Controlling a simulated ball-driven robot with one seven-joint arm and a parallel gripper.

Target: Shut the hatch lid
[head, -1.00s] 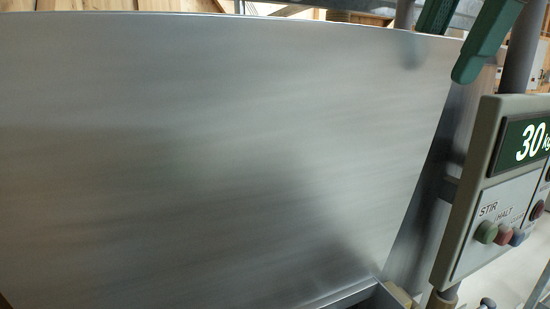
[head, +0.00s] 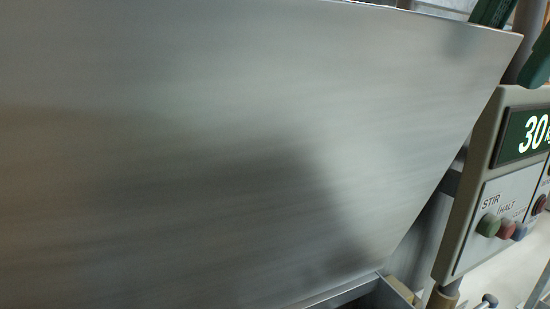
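The hatch lid (head: 230,150) is a large brushed-metal plate that fills most of the head view. It stands raised and steeply tilted above the hatch rim (head: 345,292), whose corner shows at the bottom with a dark gap inside. My gripper (head: 514,38) is at the top right, by the lid's upper right corner. Its two dark green fingers are apart, one partly hidden behind the lid's top edge and one to the right of the corner. I cannot tell whether either finger touches the lid.
A grey control panel (head: 468,225) with a "30" display (head: 525,134) and coloured buttons marked STIR and HALT stands close to the lid's right side. Pale floor shows at the lower right. The lid hides most of what lies behind it.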

